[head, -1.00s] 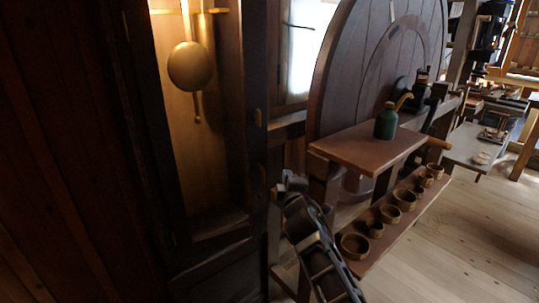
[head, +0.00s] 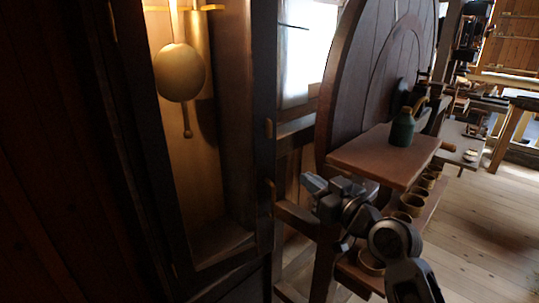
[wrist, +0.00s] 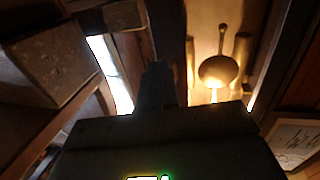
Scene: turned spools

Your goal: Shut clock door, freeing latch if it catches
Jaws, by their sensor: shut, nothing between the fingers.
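The tall dark clock case (head: 264,90) stands open at the left in the head view. Its lit inside shows a brass pendulum (head: 180,72), which also shows at the upper right of the wrist view (wrist: 218,70). I cannot clearly tell the door from the dark frame left of the opening.
A big round wooden wheel (head: 380,80) stands right of the case. Several small wooden cups (head: 412,203) stand on a lower board. Floor is free at the right.

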